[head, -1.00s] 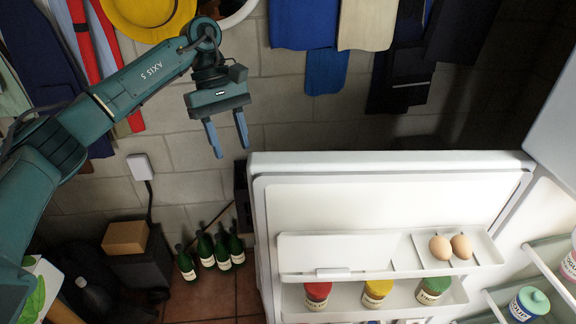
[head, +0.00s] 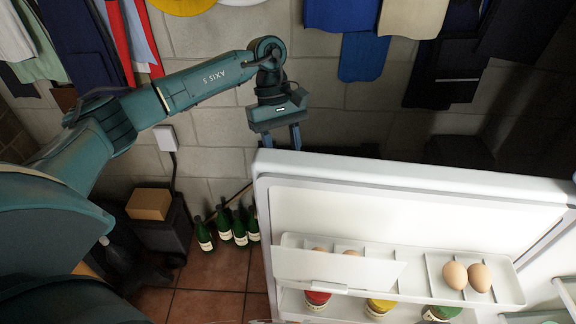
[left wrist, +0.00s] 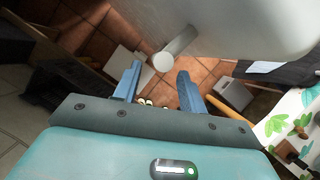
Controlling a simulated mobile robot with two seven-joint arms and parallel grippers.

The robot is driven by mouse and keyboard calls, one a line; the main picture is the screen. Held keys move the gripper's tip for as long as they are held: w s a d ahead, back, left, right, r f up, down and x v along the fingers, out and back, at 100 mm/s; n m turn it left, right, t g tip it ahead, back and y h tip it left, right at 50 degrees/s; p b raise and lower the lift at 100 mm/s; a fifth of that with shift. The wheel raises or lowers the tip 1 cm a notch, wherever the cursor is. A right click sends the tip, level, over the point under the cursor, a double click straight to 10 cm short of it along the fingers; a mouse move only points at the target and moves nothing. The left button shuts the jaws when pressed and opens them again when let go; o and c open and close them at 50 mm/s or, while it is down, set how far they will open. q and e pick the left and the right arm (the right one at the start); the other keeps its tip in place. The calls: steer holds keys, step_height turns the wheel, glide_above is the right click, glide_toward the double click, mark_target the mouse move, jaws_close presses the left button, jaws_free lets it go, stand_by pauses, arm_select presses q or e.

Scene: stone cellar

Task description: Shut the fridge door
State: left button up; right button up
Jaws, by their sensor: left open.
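The white fridge door (head: 400,215) stands open in the head view, with its inner side and shelves facing me. Its shelves hold eggs (head: 467,276) and jars with red, yellow and green lids. My left gripper (head: 281,138) is just behind the door's top left corner, and its fingertips are partly hidden by the door's edge. In the left wrist view my left gripper (left wrist: 155,88) is open and empty. The white door surface (left wrist: 225,25) is above it there, with a white cylindrical handle part (left wrist: 175,48) close beyond the fingers. My right gripper is not in view.
Several green bottles (head: 240,226) stand on the tiled floor left of the door. A cardboard box (head: 149,204) sits on a dark cabinet further left. Clothes (head: 365,20) hang on the stone wall behind. A leaf-patterned item (left wrist: 290,130) shows at right in the wrist view.

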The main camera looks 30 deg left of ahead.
arm_select(q)
steer(key=shift+p+x, duration=0.4)
steer(key=shift+x, duration=2.1)
jaws_close()
